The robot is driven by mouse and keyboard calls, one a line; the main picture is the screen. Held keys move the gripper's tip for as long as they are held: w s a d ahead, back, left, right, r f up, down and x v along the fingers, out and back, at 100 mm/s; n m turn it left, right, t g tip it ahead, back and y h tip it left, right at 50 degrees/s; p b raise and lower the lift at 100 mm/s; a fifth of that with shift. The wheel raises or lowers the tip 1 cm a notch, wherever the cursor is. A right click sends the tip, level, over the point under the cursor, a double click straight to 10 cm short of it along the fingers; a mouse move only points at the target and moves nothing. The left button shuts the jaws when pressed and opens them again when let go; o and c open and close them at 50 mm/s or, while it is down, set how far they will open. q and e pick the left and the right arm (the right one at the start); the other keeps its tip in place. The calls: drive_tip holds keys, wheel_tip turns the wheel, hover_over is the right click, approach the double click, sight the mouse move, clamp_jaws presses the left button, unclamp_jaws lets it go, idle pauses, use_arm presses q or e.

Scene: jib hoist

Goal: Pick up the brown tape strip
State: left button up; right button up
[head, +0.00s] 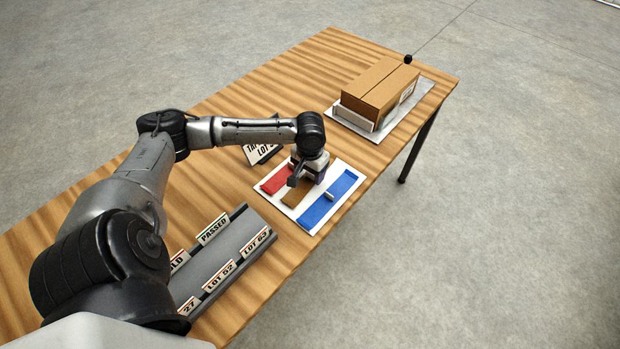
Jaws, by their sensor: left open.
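The brown tape strip (295,199) lies on a white board (301,216) on the table, between a red strip (277,181) and a blue strip (328,200). Its far end is hidden under my left gripper. My left gripper (297,182) is open and sits over the far part of the board, above or close to the brown strip. I cannot tell whether its fingers touch the strip. My right gripper does not show.
A grey rack (228,257) with label cards stands nearer on the table. A card sign (262,153) stands behind my left gripper.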

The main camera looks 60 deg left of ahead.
use_arm(q)
drive_tip(key=c, duration=1)
drive_tip(key=shift+r, duration=0.1)
